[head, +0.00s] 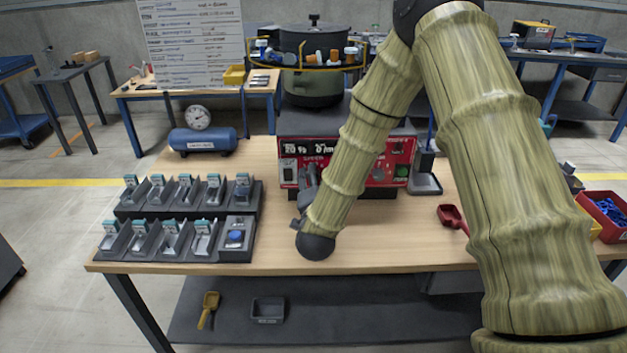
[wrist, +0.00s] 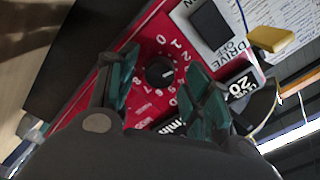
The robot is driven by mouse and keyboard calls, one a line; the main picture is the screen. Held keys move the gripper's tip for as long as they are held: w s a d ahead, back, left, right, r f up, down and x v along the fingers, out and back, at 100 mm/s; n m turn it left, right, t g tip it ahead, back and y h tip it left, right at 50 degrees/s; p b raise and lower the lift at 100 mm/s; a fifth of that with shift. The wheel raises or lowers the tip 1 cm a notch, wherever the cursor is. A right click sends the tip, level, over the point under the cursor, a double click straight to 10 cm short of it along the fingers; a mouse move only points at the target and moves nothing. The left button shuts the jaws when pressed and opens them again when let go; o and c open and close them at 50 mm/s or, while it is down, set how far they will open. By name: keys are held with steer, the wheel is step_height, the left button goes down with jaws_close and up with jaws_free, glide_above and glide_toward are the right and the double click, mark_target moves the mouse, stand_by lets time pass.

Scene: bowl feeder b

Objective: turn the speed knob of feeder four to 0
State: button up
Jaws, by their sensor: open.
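The red control panel (head: 400,147) of the feeder faces me below the dark bowl (head: 312,45). In the wrist view its black speed knob (wrist: 159,71) sits on a dial with white numbers. I cannot clearly read where its pointer stands. My gripper (wrist: 162,76) is open, with one green-padded finger on each side of the knob; I cannot tell whether either touches it. In the head view my gripper (head: 306,187) is in front of the panel's left part, and the knob is hidden there. No feeder number is readable.
A black DRIVE switch (wrist: 211,25) and a display (wrist: 240,86) reading about 20 lie close to the knob. On the table, a rack of small bins (head: 185,200) stands left, with a blue button (head: 235,236). A red scoop (head: 451,217) lies right.

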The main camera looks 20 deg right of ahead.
steer(key=shift+w, duration=0.1)
steer(key=c, duration=1)
steer(key=shift+c, duration=0.2)
steer(key=n, duration=1.2)
stand_by(0.3)
steer(key=o, duration=1)
